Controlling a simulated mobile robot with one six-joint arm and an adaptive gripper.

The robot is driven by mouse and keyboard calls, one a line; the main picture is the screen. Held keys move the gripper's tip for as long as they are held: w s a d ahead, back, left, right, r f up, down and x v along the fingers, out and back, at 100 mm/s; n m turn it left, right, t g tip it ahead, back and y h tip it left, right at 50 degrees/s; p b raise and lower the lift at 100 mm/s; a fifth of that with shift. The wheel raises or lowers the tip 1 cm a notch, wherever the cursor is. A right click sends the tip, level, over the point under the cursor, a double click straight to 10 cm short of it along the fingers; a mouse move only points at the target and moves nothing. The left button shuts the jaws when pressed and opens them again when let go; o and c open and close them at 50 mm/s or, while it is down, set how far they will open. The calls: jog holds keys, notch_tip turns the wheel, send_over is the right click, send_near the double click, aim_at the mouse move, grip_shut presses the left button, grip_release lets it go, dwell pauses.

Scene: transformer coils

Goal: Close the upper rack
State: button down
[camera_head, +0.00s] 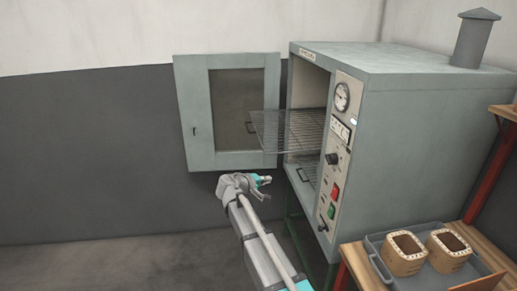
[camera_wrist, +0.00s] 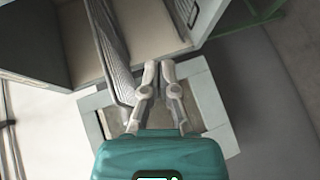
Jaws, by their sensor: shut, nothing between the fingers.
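The upper rack (camera_head: 283,128) is a wire shelf that sticks out of the grey oven (camera_head: 420,110) through its open front. My gripper (camera_head: 264,181) is below and in front of the rack in the head view, shut and empty. In the wrist view my gripper (camera_wrist: 159,66) has its fingertips close together, beside the wire mesh of a rack (camera_wrist: 112,50); I cannot tell whether they touch it. The oven door (camera_head: 197,110) stands wide open to the left.
A lower rack (camera_head: 306,171) shows inside the oven. The control panel (camera_head: 337,150) is right of the opening. A tray (camera_head: 381,268) with two coils (camera_head: 403,254) stands on a wooden bench at the lower right. The floor at left is clear.

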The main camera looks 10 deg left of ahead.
jog(key=w+a+r+n+t, duration=0.1)
jog(key=a+r+n+t, duration=0.1)
jog(key=a, duration=0.5)
jog(key=w+a+r+n+t, duration=0.1)
jog(key=w+a+r+t, duration=0.1)
jog(key=a, duration=0.5)
notch_tip(320, 180, up, 2)
jog(key=shift+r+n+t+y, duration=0.1)
jog(key=shift+n+t+y, duration=0.2)
jog(key=shift+n+t, duration=0.15)
jog(key=shift+w, duration=0.1)
jog(key=s+d+x, duration=0.1)
jog(key=d+x, duration=0.1)
jog(key=x, duration=1)
jog(key=shift+d, duration=0.4)
jog(key=shift+w, duration=0.1)
